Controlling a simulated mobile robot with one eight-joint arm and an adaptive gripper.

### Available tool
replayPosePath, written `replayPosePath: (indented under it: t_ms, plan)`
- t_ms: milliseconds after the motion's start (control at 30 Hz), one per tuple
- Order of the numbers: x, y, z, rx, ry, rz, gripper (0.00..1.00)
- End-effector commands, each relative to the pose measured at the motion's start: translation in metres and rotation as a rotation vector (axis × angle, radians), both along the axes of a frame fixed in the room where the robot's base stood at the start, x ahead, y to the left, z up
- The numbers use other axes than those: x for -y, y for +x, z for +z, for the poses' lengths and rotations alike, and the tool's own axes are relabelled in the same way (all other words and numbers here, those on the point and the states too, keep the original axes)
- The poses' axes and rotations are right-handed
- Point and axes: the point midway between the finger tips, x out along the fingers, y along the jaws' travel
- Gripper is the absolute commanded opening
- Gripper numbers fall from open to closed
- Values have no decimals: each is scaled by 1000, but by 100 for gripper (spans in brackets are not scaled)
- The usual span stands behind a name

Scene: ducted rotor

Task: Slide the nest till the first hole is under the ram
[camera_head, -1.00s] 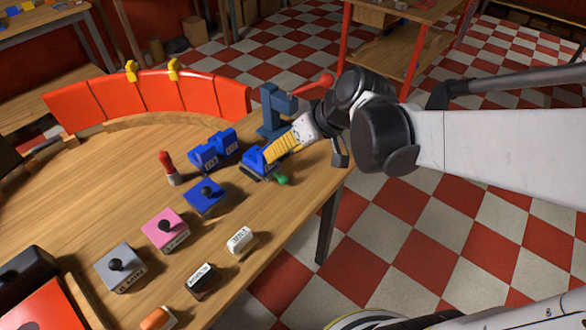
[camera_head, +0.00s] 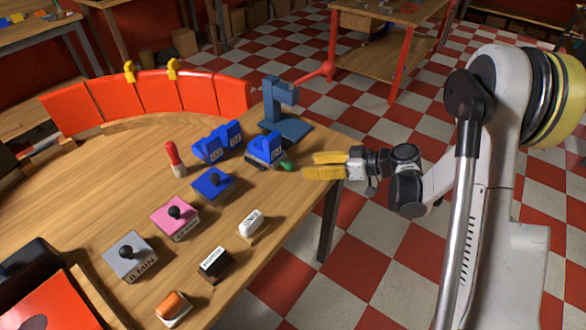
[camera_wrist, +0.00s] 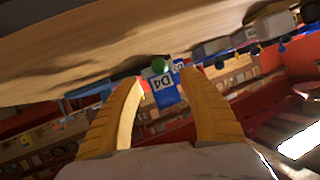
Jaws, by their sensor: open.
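A blue block (camera_head: 265,146) sits on a low dark base (camera_head: 254,161) at the foot of the press, with a green knob (camera_head: 288,167) at its right end; this looks like the nest. In the wrist view, the blue block (camera_wrist: 166,93) reads D4, and the green knob (camera_wrist: 160,66) lies between and beyond my fingertips. The blue press (camera_head: 278,93) with its red handle (camera_head: 316,74) stands behind it. The ram's tip and the first hole are too small to make out. My gripper (camera_head: 309,166) is open and empty, right of the knob and apart from it.
More blue blocks (camera_head: 217,142) stand left of the nest, with a red-topped marker (camera_head: 174,158). Blue (camera_head: 213,184), pink (camera_head: 175,217) and grey (camera_head: 131,258) knobbed blocks lie nearer. Red curved panels (camera_head: 150,97) line the back. The table's right edge lies below my gripper.

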Motion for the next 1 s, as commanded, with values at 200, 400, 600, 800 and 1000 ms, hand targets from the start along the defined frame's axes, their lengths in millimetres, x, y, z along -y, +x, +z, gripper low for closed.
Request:
replayPosePath:
  t_ms: [200,400,600,800,1000]
  plan:
    - [-39,15,-20,-2,-1,3,49]
    - [-60,24,-28,-2,-1,0,49]
    - [-65,27,-29,-2,-1,-1,49]
    - [-65,27,-29,-2,-1,-1,42]
    - [-65,27,-29,-2,-1,-1,0]
